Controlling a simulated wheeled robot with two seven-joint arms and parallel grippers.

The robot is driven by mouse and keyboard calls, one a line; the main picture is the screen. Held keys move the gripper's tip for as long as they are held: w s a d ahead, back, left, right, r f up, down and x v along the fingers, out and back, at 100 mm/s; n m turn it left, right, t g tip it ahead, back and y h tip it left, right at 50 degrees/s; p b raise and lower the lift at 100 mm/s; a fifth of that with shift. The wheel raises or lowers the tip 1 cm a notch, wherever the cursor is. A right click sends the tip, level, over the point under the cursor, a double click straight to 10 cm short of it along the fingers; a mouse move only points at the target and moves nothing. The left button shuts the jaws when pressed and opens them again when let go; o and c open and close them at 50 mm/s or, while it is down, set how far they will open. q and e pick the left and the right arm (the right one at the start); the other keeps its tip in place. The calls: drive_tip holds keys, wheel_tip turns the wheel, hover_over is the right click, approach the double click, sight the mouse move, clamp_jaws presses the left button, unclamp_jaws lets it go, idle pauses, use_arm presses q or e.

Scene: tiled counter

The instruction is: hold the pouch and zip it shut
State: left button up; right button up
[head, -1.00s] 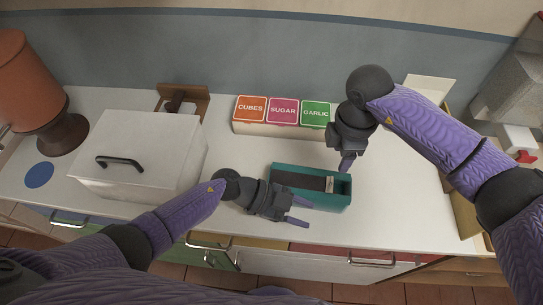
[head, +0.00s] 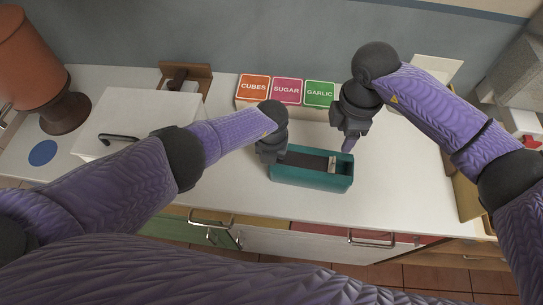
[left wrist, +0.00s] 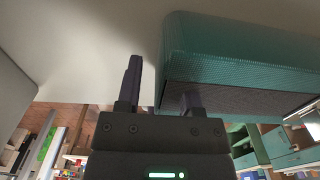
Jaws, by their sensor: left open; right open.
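The teal pouch (head: 312,183) lies on the counter, its dark top (head: 305,160) facing up. A small pale piece (head: 332,164), perhaps the zip pull, shows towards its right end. My left gripper (head: 272,157) is open at the pouch's left end, its fingers mostly hidden in the head view. In the left wrist view, one finger of the gripper (left wrist: 162,92) stands beside the teal wall (left wrist: 235,55) and the other overlaps the dark face; I cannot tell whether they touch. My right gripper (head: 348,143) is open, pointing down just above and behind the pouch's right end.
Three labelled boxes, cubes (head: 254,89), sugar (head: 287,91) and garlic (head: 319,94), stand behind the pouch. A white lidded box (head: 118,125) is at left, partly behind my left arm. The counter in front of the pouch (head: 300,210) is clear.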

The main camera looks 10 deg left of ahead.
use_arm(q)
drive_tip(key=shift+f, duration=0.5)
clamp_jaws()
use_arm(e)
drive_tip(key=shift+c, duration=0.3)
